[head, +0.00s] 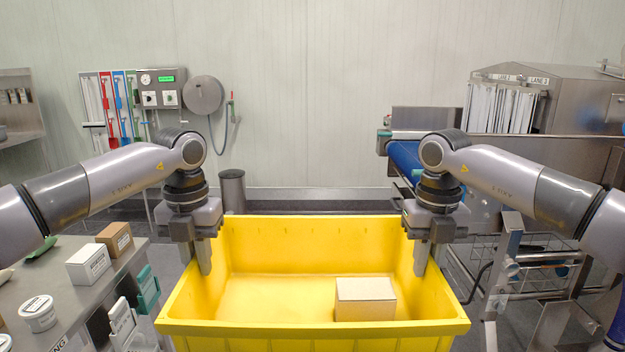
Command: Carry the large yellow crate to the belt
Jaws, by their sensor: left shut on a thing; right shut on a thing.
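The large yellow crate (300,327) is in front of me at the bottom middle of the head view, upright and open at the top. A cardboard box (365,299) lies inside it, right of the middle. My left gripper (203,252) is shut on the crate's left wall, with a finger showing inside. My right gripper (421,254) is shut on the crate's right wall in the same way. The blue belt (406,158) is at the back right, partly hidden behind my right arm. The crate's underside is out of view.
A metal table (68,309) with small boxes and tubs stands close at the left. A metal stand with a wire basket (540,278) is close at the right. A grey bin (232,190) stands by the back wall. Floor shows behind the crate.

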